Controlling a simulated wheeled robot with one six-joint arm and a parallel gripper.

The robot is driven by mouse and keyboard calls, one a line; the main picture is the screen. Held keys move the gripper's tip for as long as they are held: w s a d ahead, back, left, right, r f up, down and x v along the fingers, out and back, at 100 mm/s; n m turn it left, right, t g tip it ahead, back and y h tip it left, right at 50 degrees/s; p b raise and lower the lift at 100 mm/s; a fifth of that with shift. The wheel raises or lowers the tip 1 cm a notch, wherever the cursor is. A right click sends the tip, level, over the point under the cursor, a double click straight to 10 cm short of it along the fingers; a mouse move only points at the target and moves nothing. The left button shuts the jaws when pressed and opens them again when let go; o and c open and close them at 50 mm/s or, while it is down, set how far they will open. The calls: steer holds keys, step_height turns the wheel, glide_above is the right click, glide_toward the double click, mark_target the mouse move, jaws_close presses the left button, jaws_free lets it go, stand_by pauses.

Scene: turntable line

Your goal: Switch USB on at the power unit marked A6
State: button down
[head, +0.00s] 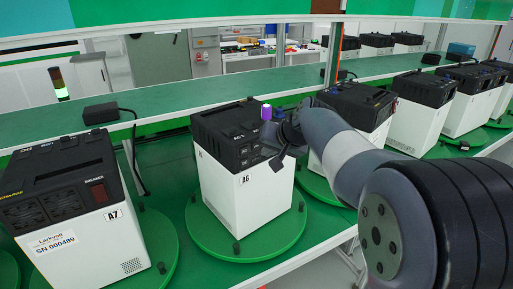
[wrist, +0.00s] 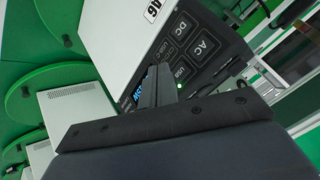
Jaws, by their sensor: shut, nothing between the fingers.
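The power unit marked A6 (head: 240,200) is a white box with a black top on a green turntable. In the wrist view its black panel (wrist: 215,35) has square keys marked DC, AC and, in smaller print, what looks like USB (wrist: 181,73). A small green light (wrist: 180,86) glows beside the USB key. A blue-lit display (wrist: 140,88) is partly hidden behind my fingers. My gripper (head: 278,160) is shut and empty at the panel side of A6. Its fingertips (wrist: 157,72) are close to the USB key; I cannot tell whether they touch.
A unit marked A7 (head: 75,215) stands at the left on its own turntable. More units (head: 420,110) stand in a row to the right. A green shelf (head: 200,92) with black adapters and cables runs behind A6.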

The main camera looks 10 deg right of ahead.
steer(key=s, duration=0.1)
steer(key=s+d+b, duration=0.1)
steer(key=s+d, duration=0.1)
steer(key=shift+s, duration=0.35)
steer(key=shift+w+a, duration=0.1)
stand_by(0.4)
steer(key=s, duration=0.1)
steer(key=s+d+b, duration=0.1)
steer(key=s+d, duration=0.1)
steer(key=shift+s, duration=0.25)
stand_by(0.4)
